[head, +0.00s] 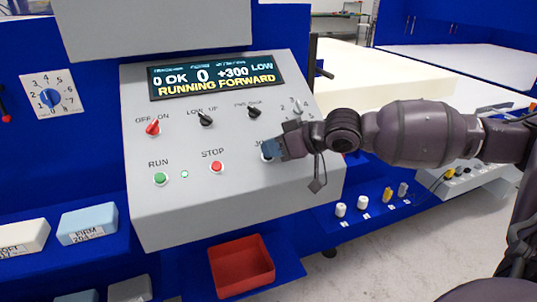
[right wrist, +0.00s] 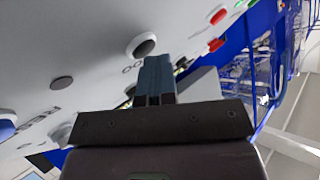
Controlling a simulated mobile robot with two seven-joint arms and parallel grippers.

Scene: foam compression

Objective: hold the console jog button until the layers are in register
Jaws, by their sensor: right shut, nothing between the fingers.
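The grey sloped console (head: 215,185) has a display (head: 215,76) reading "0 OK 0 +300 LOW" and "RUNNING FORWARD". The jog button (head: 266,156) is at the right of its lower row, its label partly covered by my right gripper (head: 270,149). The gripper is shut and empty, with its fingertips at the button; I cannot tell whether they press it. In the right wrist view, the closed fingers (right wrist: 154,75) point at the console face, and a black round button (right wrist: 141,46) shows just left of their tips. My left gripper is out of view.
The console also carries a green RUN button (head: 160,179), a red STOP button (head: 216,167) and several selector knobs. A red tray (head: 241,267) sits below. Foam blocks (head: 88,223) lie on the blue shelf at left. A large pale slab (head: 365,80) lies behind my arm.

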